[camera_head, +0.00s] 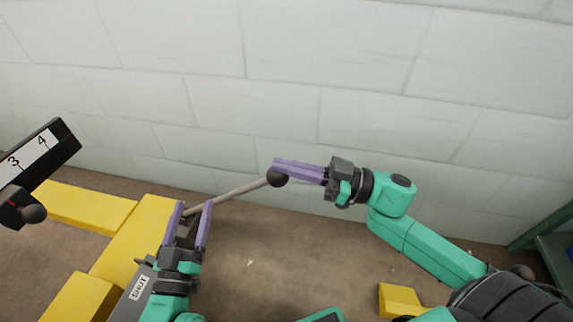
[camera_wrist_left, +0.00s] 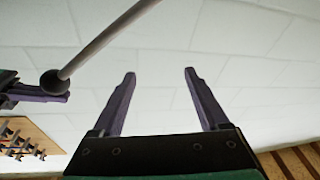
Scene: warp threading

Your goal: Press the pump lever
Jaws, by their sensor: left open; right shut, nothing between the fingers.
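The pump lever (camera_head: 238,191) is a grey rod that slants up to the right and ends in a dark ball knob (camera_head: 278,178). My right gripper (camera_head: 276,163) is shut and empty, its purple fingertips right at the knob's upper side; whether they touch is unclear. My left gripper (camera_head: 191,208) is open, its fingertips near the rod's lower end, which they partly hide. In the left wrist view the rod (camera_wrist_left: 105,40) and knob (camera_wrist_left: 53,83) lie off to the upper left, and the space between the left fingers (camera_wrist_left: 159,73) looks empty.
A yellow frame (camera_head: 130,238) stands on the brown floor, with a grey box labelled SHUT (camera_head: 137,288) by my left gripper. A black gauge with numbers (camera_head: 38,158) is at far left. A pale block wall (camera_head: 340,80) stands behind. A green rack (camera_head: 545,232) is at right.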

